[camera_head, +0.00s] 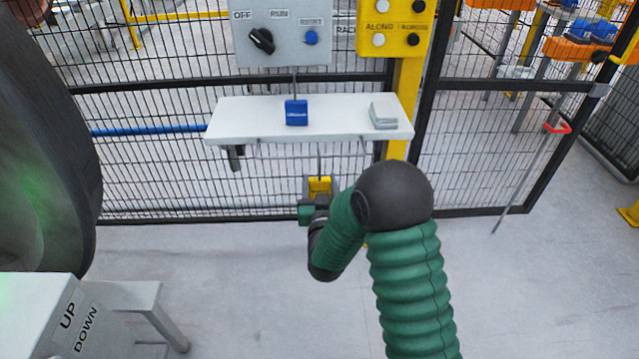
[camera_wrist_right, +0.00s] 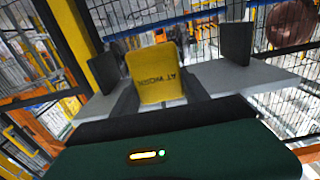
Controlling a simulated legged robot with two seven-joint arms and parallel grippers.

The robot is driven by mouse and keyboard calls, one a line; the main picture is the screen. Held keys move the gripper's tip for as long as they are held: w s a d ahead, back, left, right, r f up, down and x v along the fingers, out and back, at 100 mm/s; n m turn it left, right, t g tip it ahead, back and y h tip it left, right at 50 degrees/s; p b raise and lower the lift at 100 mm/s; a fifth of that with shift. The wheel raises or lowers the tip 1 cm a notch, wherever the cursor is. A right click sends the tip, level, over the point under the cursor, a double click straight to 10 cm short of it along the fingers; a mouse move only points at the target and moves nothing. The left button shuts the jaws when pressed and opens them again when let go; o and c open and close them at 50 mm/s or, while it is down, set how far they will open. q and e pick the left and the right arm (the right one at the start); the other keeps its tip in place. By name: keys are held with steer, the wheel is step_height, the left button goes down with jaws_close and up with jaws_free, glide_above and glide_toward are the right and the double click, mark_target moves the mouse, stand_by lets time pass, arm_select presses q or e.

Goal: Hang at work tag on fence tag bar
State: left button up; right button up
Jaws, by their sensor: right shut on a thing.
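The yellow at-work tag (camera_head: 319,186) is upright just below the white shelf, in front of the fence. Its lettering "AT WORK" shows in the right wrist view (camera_wrist_right: 160,78). A thin stem rises from the tag toward the thin bar (camera_head: 290,157) under the shelf; I cannot tell whether it is hooked over the bar. My right gripper (camera_head: 314,203) is shut on the tag, partly hidden behind my green sleeved arm. My left gripper is not in view.
The white shelf (camera_head: 245,117) carries a blue block (camera_head: 296,112) and a small grey stack (camera_head: 384,114). A grey switch panel (camera_head: 282,50) and a yellow button panel (camera_head: 395,28) are above. A grey UP/DOWN box (camera_head: 40,315) stands lower left. Floor below the shelf is clear.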

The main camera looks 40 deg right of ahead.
steer(key=o, duration=1.5)
steer(key=shift+s+a, duration=0.1)
steer(key=shift+s, duration=0.05)
